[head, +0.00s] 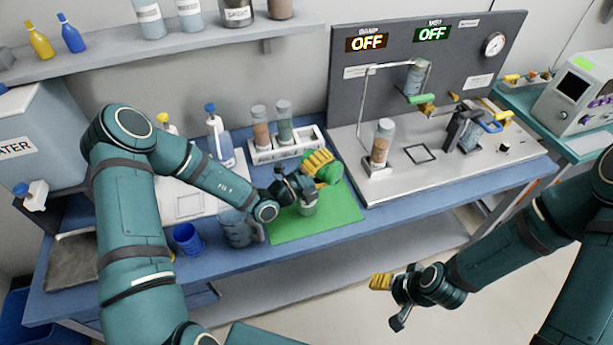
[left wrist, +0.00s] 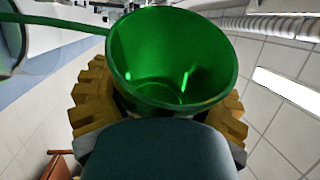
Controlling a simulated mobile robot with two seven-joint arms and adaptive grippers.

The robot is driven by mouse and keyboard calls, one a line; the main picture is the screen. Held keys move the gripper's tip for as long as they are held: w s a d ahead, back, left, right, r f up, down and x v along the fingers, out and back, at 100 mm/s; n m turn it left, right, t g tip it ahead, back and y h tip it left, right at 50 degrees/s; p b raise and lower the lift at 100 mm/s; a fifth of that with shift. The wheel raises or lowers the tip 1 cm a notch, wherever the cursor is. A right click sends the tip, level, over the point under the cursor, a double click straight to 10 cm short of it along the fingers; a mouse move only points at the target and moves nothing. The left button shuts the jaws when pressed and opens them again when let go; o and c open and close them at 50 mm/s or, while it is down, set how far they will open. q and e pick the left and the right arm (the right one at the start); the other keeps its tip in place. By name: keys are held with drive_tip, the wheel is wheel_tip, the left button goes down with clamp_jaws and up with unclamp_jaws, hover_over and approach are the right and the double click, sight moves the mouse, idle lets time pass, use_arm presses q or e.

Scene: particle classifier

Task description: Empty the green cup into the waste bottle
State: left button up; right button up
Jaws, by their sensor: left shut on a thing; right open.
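My left gripper (head: 316,164) is shut on the green cup (head: 329,174) and holds it tilted above the green mat (head: 335,218). In the left wrist view the green cup (left wrist: 172,62) sits between the yellow fingers with its mouth facing the camera; I see bright streaks inside but no clear contents. A small clear jar (head: 307,205) stands on the mat just below the gripper, partly hidden; I cannot tell whether it is the waste bottle, as no label is readable. My right gripper (head: 389,298) is open and empty in front of the bench, over the floor.
A white rack (head: 290,148) with two filled vials stands behind the mat. A blue cup (head: 187,239) and a grey object (head: 240,229) are left of it. The metal plate (head: 450,157) with its vial and panel is at the right. Bottles line the shelf above.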

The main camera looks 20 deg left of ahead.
sight(317, 153)
use_arm(q)
drive_tip(key=shift+w+a+r+n+t+p, duration=0.1)
drive_tip(key=shift+a+r+n+t+p, duration=0.25)
drive_tip(key=shift+n+p, duration=0.45)
drive_tip(key=shift+w+a+r+n+t+p, duration=0.15)
drive_tip(key=shift+r+n+t+p, duration=0.25)
drive_tip(key=shift+n, duration=0.7)
idle(1.7)
drive_tip(key=shift+w+a+r+n+t+y+p, duration=0.1)
drive_tip(key=shift+a+r+n+t+y+p, duration=0.2)
drive_tip(key=shift+n, duration=0.55)
drive_tip(key=shift+w+a+r+n+t+y+p, duration=0.1)
drive_tip(key=shift+a+n+t+p, duration=0.3)
drive_tip(key=shift+n, duration=0.5)
drive_tip(key=shift+w+a+r+n+t+y+p, duration=0.1)
drive_tip(key=shift+a+n+t+y+p, duration=0.25)
drive_tip(key=shift+n, duration=0.5)
idle(1.8)
